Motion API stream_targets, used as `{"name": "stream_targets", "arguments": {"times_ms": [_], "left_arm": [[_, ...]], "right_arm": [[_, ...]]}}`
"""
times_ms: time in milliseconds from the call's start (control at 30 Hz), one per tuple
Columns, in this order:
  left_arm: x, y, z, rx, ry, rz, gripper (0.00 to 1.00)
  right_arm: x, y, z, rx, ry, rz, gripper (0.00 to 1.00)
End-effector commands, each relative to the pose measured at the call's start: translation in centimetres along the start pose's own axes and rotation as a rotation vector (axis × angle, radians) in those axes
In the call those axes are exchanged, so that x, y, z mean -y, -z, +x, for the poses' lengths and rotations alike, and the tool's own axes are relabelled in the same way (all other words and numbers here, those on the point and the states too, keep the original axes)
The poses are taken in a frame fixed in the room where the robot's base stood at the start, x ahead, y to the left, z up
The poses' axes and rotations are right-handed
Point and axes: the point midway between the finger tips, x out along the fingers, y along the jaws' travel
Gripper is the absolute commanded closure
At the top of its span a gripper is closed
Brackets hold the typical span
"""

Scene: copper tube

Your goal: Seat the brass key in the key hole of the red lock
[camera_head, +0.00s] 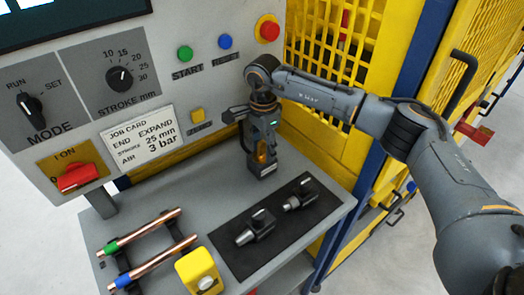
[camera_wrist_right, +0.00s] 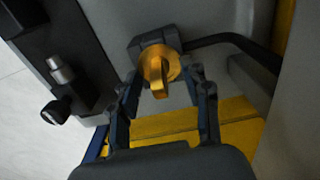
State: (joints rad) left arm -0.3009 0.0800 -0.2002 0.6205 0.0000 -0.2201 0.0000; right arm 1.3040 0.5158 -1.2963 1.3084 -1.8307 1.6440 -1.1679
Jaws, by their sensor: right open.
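The brass key (camera_wrist_right: 158,75) stands in a dark holder (camera_wrist_right: 145,44) in the right wrist view. My right gripper (camera_wrist_right: 168,82) is open, with one finger on each side of the key; I cannot tell whether either finger touches it. In the head view, the key (camera_head: 263,152) shows as a small orange patch low between the dark parts of my right gripper (camera_head: 262,148), which points down at the table. A red block (camera_head: 473,135) on the yellow gate at the far right may be the red lock; its key hole cannot be made out. My left gripper is not in view.
Copper tubes (camera_head: 150,230) and a yellow box (camera_head: 198,270) lie at the table's front left. The control panel (camera_head: 215,90) stands behind; a black handle (camera_head: 462,80) juts from the gate.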

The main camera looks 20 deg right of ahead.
Motion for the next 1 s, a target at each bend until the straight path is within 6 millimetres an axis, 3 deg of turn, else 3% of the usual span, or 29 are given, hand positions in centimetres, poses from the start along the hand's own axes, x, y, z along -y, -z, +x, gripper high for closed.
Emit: {"name": "stream_targets", "arguments": {"times_ms": [233, 467, 833, 1000], "left_arm": [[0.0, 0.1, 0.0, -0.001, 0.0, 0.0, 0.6], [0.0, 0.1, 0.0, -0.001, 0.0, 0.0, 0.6], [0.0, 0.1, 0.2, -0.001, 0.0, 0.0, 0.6], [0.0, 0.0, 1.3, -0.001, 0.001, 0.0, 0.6]], "right_arm": [[0.0, 0.0, 0.2, 0.0, 0.001, 0.0, 0.55], [0.0, 0.0, 0.2, 0.0, 0.001, 0.0, 1.0], [0.1, 0.0, 0.0, 0.0, 0.003, 0.0, 1.0], [0.1, 0.0, -1.2, -0.001, 0.005, 0.0, 1.0]]}}
